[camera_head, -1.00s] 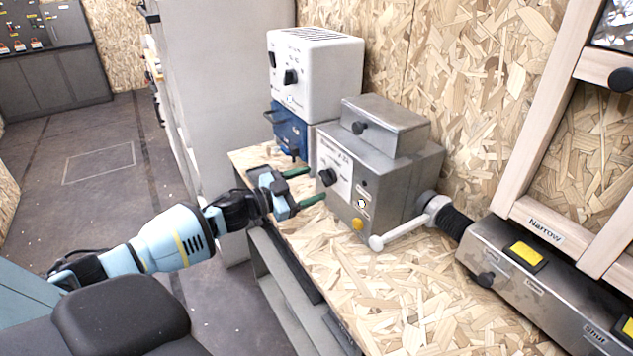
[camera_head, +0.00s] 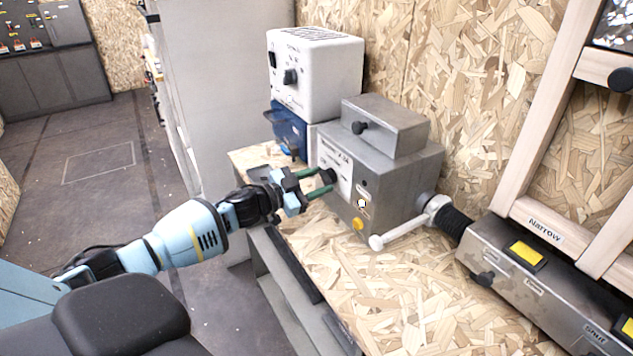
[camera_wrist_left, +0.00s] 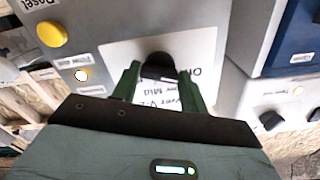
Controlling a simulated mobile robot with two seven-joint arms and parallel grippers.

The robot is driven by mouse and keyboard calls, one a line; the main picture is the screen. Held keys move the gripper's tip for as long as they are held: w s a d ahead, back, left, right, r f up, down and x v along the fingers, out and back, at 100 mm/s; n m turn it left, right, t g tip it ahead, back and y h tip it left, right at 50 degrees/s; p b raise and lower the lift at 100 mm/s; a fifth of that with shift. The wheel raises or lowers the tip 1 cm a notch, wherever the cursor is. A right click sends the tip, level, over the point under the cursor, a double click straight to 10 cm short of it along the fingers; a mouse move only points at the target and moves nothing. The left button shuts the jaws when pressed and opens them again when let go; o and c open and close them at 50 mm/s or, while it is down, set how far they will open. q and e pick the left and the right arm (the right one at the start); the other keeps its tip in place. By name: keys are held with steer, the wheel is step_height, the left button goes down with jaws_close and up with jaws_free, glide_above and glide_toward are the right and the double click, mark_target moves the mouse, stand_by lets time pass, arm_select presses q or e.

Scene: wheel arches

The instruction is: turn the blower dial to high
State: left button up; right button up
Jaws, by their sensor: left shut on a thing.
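The blower dial is a black knob (camera_head: 327,176) on the white label plate on the front of a grey metal box (camera_head: 402,182). My left gripper (camera_head: 318,181) is shut on this dial, with its green fingers on either side of it. In the left wrist view the dial (camera_wrist_left: 157,66) sits between the two green fingertips (camera_wrist_left: 158,77). The label text near it is partly hidden by the fingers; "Mid" can be read. My right gripper is not in view.
A yellow button (camera_head: 358,224) and a small lit lamp (camera_head: 362,204) are on the same box. A white-tipped lever (camera_head: 405,233) sticks out at its lower right. A white unit (camera_head: 318,72) on a blue box (camera_head: 288,130) stands behind. The front bench top (camera_head: 400,300) is clear.

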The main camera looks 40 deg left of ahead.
arm_select(q)
steer(key=shift+m, duration=0.4)
steer(key=m, duration=0.2)
steer(key=shift+m, duration=0.3)
steer(key=m+b, duration=0.2)
steer(key=m, duration=1.2)
steer(key=shift+m+b, duration=0.3)
steer(key=m+b, duration=0.1)
steer(key=m, duration=0.2)
steer(key=shift+m, duration=0.3)
steer(key=m+b, duration=0.2)
steer(key=m, duration=0.1)
steer(key=shift+m, duration=0.4)
steer(key=shift+r+m, duration=0.1)
steer(key=shift+m, duration=0.7)
steer(key=shift+b, duration=0.3)
